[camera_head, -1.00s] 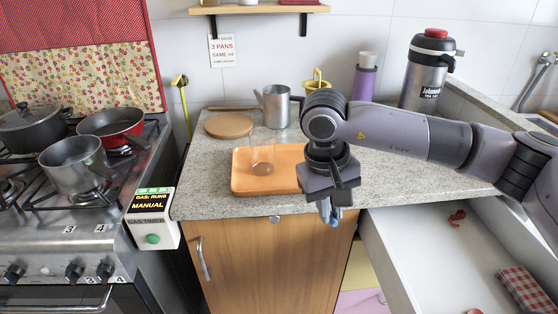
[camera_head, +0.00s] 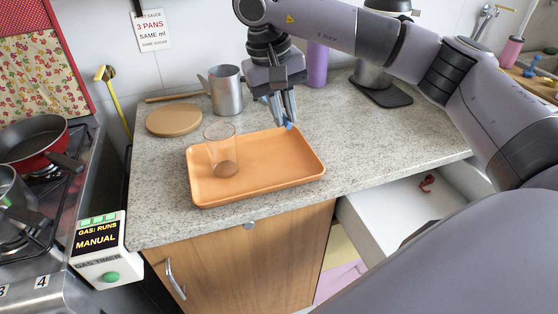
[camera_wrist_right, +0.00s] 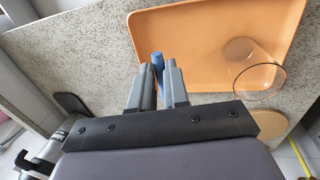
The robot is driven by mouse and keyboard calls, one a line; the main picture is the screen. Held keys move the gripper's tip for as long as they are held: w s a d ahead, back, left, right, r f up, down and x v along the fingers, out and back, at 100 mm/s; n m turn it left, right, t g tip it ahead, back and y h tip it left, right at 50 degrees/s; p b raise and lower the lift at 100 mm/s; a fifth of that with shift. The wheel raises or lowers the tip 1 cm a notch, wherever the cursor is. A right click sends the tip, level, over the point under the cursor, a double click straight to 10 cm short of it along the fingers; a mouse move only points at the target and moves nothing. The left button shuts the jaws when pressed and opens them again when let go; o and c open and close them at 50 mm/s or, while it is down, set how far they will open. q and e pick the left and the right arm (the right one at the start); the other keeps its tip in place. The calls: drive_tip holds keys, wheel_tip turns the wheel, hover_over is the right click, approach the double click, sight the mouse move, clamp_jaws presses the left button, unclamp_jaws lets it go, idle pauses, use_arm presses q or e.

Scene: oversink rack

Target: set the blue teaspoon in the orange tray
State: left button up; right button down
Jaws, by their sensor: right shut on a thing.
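The orange tray (camera_head: 262,178) lies on the granite counter, with a clear glass (camera_head: 221,150) standing in its left part. My right gripper (camera_head: 288,124) is over the tray's back right edge, pointing down. It is shut on the blue teaspoon (camera_head: 288,126), of which only a small blue end shows below the fingertips. In the right wrist view the blue end (camera_wrist_right: 157,60) sticks out between the fingers, near the edge of the tray (camera_wrist_right: 200,60). The rest of the teaspoon is hidden by the fingers. My left gripper is not in view.
A metal mug (camera_head: 226,92) and a round wooden board (camera_head: 174,119) stand behind the tray. A purple bottle (camera_head: 317,66) is behind my gripper. An open drawer (camera_head: 400,205) is at the right, the stove at the left. The tray's right half is empty.

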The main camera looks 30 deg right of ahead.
sight(285, 170)
wheel_tip(285, 170, down, 12)
drive_tip(key=shift+r+p, duration=0.25)
drive_tip(key=shift+p, duration=0.2)
drive_tip(key=shift+f, duration=0.2)
drive_tip(key=shift+f, duration=0.2)
drive_tip(key=c, duration=1.4)
unclamp_jaws()
drive_tip(key=shift+r, duration=0.1)
